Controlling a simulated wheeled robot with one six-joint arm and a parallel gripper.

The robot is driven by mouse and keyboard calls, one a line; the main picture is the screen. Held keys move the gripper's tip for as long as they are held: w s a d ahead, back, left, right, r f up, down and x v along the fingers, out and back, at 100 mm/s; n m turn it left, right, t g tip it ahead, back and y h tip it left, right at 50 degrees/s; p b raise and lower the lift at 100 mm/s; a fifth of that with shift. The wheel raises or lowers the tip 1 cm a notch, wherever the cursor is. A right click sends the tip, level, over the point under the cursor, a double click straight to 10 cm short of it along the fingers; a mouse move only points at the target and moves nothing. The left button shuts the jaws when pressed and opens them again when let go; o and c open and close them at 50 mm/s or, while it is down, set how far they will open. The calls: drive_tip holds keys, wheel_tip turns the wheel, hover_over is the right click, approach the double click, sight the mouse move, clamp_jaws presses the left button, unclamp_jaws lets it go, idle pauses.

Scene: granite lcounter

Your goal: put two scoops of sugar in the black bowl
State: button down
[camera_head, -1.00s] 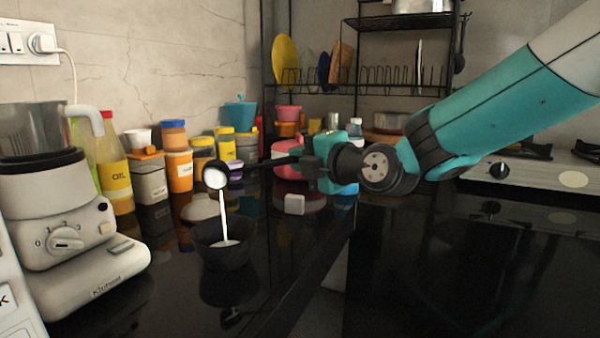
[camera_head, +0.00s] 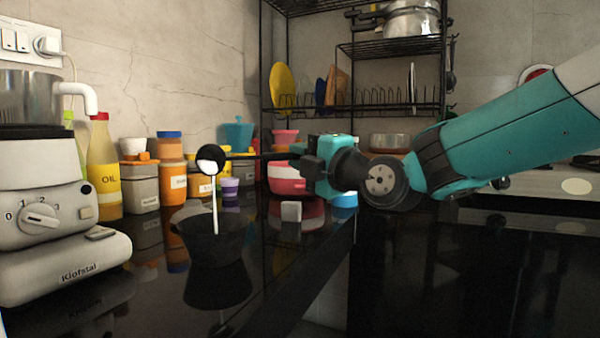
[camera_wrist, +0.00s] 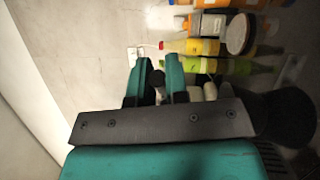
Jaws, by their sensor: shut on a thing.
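My gripper (camera_head: 308,165) is shut on the black handle of a scoop (camera_head: 265,155), left of my arm and above the counter. The scoop's round head is tipped, with white sugar (camera_head: 210,166) at its lower edge. A thin white stream falls straight down into the black bowl (camera_head: 213,245) on the counter below. The bowl's inside is hidden in the head view now. In the wrist view my gripper's two fingers (camera_wrist: 158,72) are close together with a dark piece between them, and a dark round shape at the right may be the bowl.
A white mixer (camera_head: 55,220) stands at the left, beside an oil bottle (camera_head: 104,175). Several jars (camera_head: 172,180) line the wall behind the bowl. A pink pot (camera_head: 287,180) stands behind the gripper, before a black dish rack (camera_head: 350,105). The counter's front edge runs right of the bowl.

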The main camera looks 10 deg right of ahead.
drive_tip(key=shift+s+d+f+t+y+b, duration=0.15)
drive_tip(key=shift+f+t+y+b, duration=0.95)
drive_tip(key=shift+b, duration=4.4)
drive_tip(key=shift+r+t+h, duration=0.2)
drive_tip(key=shift+t+h, duration=0.1)
drive_tip(key=shift+r, duration=0.15)
drive_tip(key=shift+r+p, duration=0.4)
drive_tip(key=shift+p, duration=0.4)
drive_tip(key=shift+r+g+h+p, duration=0.35)
drive_tip(key=shift+g+p, duration=0.35)
drive_tip(key=shift+p, duration=0.4)
drive_tip(key=w+a+r+g+h+p, duration=0.1)
drive_tip(key=g+h+p, duration=0.4)
drive_tip(key=p, duration=1.9)
drive_tip(key=w+a+r+g+h+p, duration=0.1)
drive_tip(key=w+a+g+h+p, duration=0.2)
drive_tip(key=p, duration=2.2)
drive_tip(key=w+g+h, duration=0.1)
drive_tip(key=w+g, duration=0.2)
drive_tip(key=g, duration=0.5)
drive_tip(key=shift+r+h, duration=0.35)
